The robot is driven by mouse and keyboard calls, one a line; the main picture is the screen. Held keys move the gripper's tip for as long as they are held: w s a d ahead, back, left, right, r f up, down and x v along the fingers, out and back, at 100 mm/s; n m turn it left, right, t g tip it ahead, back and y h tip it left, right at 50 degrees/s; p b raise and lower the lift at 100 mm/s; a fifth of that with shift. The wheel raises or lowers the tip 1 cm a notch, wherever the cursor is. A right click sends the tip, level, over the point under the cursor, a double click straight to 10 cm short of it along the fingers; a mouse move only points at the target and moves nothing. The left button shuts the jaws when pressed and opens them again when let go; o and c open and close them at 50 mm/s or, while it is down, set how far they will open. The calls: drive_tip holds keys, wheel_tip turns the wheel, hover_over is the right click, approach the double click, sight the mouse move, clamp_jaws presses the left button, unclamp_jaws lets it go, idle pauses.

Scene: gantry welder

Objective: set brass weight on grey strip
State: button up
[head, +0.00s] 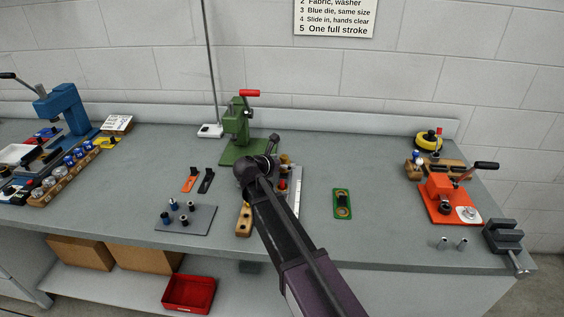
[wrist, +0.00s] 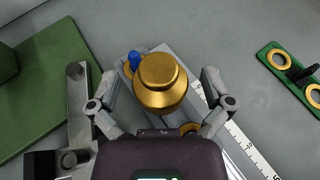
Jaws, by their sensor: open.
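The brass weight (wrist: 160,86), a gold, stepped round piece, sits in the middle of the wrist view. My gripper (wrist: 158,78) is open, with one finger on each side of the weight and a gap showing at both sides. A grey strip (wrist: 187,62) shows partly under and beside the weight, with a white ruler scale along its right. I cannot tell whether the weight touches the strip. In the head view my gripper (head: 258,170) is over the bench beside the pale strip (head: 297,190), and my arm hides much of this spot.
A green press (head: 238,135) stands just behind my gripper. A green plate with brass rings (head: 342,204) lies to the right, with bare bench around it. A grey plate with pegs (head: 185,218) is at left. An orange press (head: 448,198) and a vise (head: 505,237) stand far right.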

sight(356, 244)
drive_tip(key=p+v, duration=0.4)
drive_tip(key=v, duration=0.8)
idle(0.6)
